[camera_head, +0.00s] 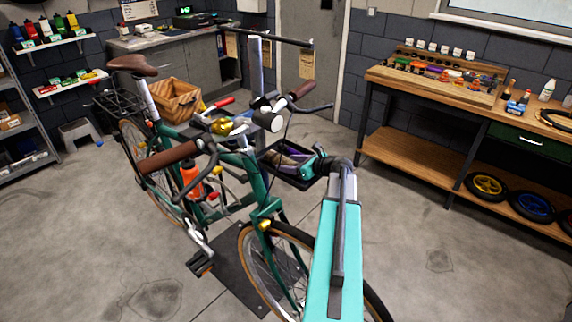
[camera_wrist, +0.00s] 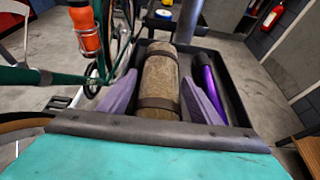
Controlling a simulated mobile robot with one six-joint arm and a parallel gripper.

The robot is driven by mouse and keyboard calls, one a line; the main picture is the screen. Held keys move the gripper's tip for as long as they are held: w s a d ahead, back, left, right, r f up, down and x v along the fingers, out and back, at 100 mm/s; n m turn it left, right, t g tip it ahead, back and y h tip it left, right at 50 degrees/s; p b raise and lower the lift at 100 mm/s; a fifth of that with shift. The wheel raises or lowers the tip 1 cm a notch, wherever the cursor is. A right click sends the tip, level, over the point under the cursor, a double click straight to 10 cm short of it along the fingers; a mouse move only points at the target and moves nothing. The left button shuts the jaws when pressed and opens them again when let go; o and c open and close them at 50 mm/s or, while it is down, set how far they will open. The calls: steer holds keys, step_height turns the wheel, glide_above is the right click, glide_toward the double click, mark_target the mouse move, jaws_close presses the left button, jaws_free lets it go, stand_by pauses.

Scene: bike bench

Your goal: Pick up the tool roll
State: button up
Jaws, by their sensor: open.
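The tool roll (camera_wrist: 159,80) is a brown rolled cloth bundle with dark straps. In the wrist view it lies lengthwise in a black tray (camera_wrist: 240,108). My gripper (camera_wrist: 161,92) is open, with one purple finger on each side of the roll. I cannot tell whether the fingers touch it. The near end of the roll is partly hidden by my wrist. In the head view my gripper (camera_head: 300,160) is over the black tray (camera_head: 283,178) beside the bike, and my arm hides part of it.
A purple cylinder (camera_wrist: 208,88) lies in the tray right of the roll. The green bike (camera_head: 262,190) stands close on the left, with an orange bottle (camera_wrist: 86,30) on its frame. A wooden workbench (camera_head: 490,105) is at the right. Open floor lies between them.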

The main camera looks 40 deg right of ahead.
mark_target(288, 161)
steer(key=c, duration=1.1)
steer(key=shift+r, duration=0.15)
steer(key=shift+r+b, duration=0.4)
steer(key=shift+r, duration=0.55)
steer(key=shift+a+r+b, duration=0.3)
steer(key=shift+a+r, duration=0.05)
steer(key=shift+r, duration=0.35)
steer(key=w+a+b, duration=0.1)
steer(key=a, duration=0.4)
steer(key=w+a+r+b, duration=0.1)
steer(key=w+a, duration=0.1)
steer(key=a, duration=0.2)
steer(key=w+a, duration=0.1)
steer(key=a, duration=0.4)
steer(key=shift+w+a+r+b, duration=0.25)
steer(key=shift+w+a+b, duration=0.05)
steer(key=shift+w+b, duration=0.1)
